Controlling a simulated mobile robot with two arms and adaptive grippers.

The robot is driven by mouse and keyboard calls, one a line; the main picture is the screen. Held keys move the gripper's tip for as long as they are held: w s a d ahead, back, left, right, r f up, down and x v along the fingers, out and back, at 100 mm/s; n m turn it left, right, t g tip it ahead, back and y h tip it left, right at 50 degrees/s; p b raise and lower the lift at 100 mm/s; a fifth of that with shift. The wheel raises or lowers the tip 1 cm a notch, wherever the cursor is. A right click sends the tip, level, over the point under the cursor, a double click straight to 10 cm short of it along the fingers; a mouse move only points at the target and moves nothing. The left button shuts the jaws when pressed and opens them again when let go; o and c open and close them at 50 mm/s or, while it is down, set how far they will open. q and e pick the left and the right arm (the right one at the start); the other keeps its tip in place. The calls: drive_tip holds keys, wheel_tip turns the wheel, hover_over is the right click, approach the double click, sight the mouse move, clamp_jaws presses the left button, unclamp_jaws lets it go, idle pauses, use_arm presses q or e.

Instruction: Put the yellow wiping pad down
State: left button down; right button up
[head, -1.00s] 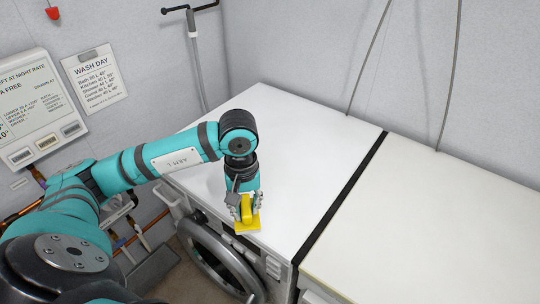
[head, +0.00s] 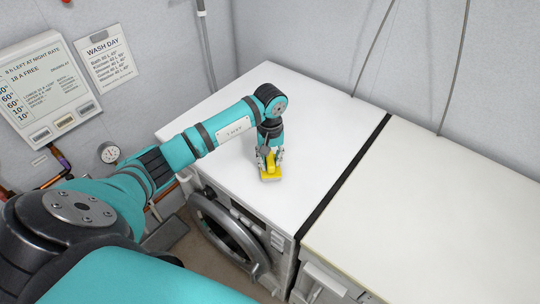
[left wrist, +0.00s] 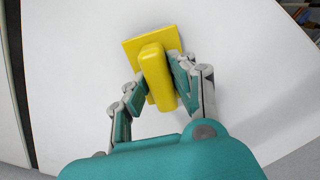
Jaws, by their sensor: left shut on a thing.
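The yellow wiping pad (head: 270,174) is a flat square plate with a raised block handle. My left gripper (head: 270,157) is shut on its handle, over the white top of the washing machine near its front edge. In the left wrist view the pad (left wrist: 150,48) lies flat to the white surface, with the fingers of my left gripper (left wrist: 158,82) on both sides of the handle. I cannot tell whether the pad touches the top. My right gripper is not in view.
The white machine top (head: 310,120) is clear around the pad. A dark gap (head: 345,178) parts it from a second white top (head: 430,200), also bare. The round washer door (head: 225,235) is below the front edge. A wall panel (head: 45,88) is at the left.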

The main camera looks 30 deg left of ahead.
sight(270, 158)
use_arm(q)
drive_tip(key=shift+f+b, duration=0.2)
drive_tip(key=shift+b, duration=0.1)
drive_tip(key=c, duration=1.1)
unclamp_jaws()
drive_tip(key=shift+r, duration=0.1)
drive_tip(key=shift+r+p, duration=0.25)
drive_tip(key=shift+p, duration=0.05)
wheel_tip(270, 158, up, 12)
drive_tip(key=b, duration=0.3)
drive_tip(key=shift+b, duration=0.4)
